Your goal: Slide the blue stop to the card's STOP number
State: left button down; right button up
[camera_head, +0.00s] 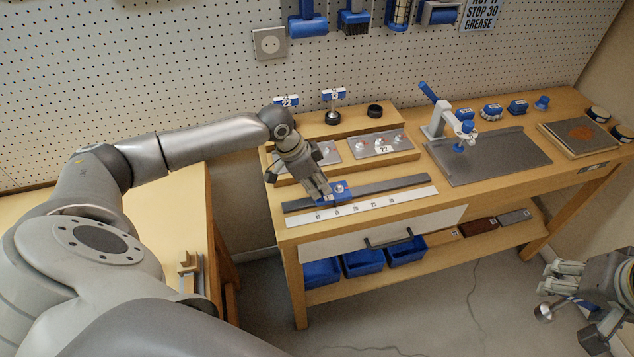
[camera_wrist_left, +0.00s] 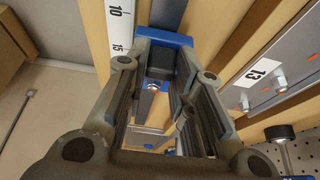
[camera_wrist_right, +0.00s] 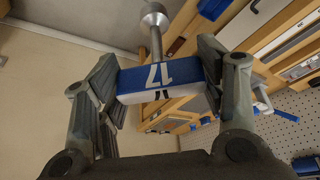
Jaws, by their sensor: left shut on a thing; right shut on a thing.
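The blue stop (camera_head: 341,190) sits on the dark rail (camera_head: 400,184) near its left end. The white scale strip (camera_head: 410,200) lies in front of the rail with numbers from 10 to 30. My left gripper (camera_head: 327,197) is shut on the stop; in the left wrist view the blue stop (camera_wrist_left: 178,38) shows at the fingertips, close to the 10 and 15 marks. The card (camera_head: 481,12) on the pegboard reads STOP 30 GREASE, its top line cut off. My right gripper (camera_wrist_right: 160,85) is shut on a blue-and-white tool (camera_wrist_right: 150,77) marked 17, with a round metal end, away from the bench.
Behind the rail stand metal plates (camera_head: 381,144) with number tags, and a wooden shelf with tagged stamps. A grey mat (camera_head: 505,160) with a clamp lies to the right. Blue bins (camera_head: 363,263) sit under the drawer. The rail right of the stop looks clear.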

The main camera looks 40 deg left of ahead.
pick_arm(q)
jog(key=shift+w, duration=0.1)
pick_arm(e)
jog(key=shift+r, duration=0.1)
pick_arm(q)
jog(key=w+d, duration=0.6)
jog(key=w, duration=0.1)
jog(key=w+d, duration=0.3)
jog(key=w, duration=0.1)
jog(key=shift+w+d, duration=0.25)
jog(key=shift+d, duration=0.15)
pick_arm(e)
jog(key=shift+f, duration=0.2)
pick_arm(q)
jog(key=c, duration=1.2)
grip_release()
jog(key=shift+s, duration=0.1)
jog(key=shift+c, duration=0.2)
jog(key=v, duration=1.2)
